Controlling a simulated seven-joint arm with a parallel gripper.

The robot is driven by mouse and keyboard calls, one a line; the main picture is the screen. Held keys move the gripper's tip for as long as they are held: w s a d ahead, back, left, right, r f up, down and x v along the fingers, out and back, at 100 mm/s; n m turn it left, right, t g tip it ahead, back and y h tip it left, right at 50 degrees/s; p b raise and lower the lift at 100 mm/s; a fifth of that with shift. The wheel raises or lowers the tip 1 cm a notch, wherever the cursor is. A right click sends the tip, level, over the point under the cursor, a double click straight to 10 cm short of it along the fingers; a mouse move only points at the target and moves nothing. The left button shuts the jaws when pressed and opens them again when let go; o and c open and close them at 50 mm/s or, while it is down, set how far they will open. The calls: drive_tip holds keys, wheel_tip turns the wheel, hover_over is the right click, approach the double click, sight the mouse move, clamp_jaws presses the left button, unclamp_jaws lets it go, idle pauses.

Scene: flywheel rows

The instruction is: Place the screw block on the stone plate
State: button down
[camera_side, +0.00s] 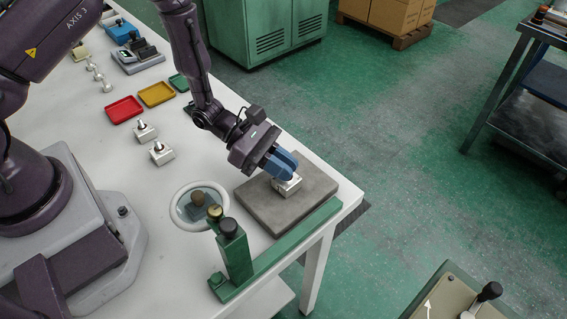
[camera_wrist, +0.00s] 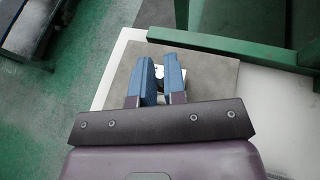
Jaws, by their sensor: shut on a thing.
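The screw block is a small pale block (camera_side: 288,185) with its top hidden between my fingers. It is at the stone plate, low over it or resting on it; I cannot tell which. My gripper (camera_side: 283,166) has blue fingers shut on the block. In the wrist view, my gripper (camera_wrist: 159,76) shows a bit of the white block (camera_wrist: 159,88) between the fingers. The stone plate (camera_side: 265,213) is a grey slab near the table's corner, and it also fills the area under the fingers in the wrist view (camera_wrist: 210,78).
A green stand (camera_side: 235,262) with a dark knob runs along the plate's near edge. A round white-rimmed dish (camera_side: 180,220) lies left of the plate.

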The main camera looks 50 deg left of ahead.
drive_tip(key=c, duration=1.2)
unclamp_jaws()
drive_tip(key=shift+f, duration=0.15)
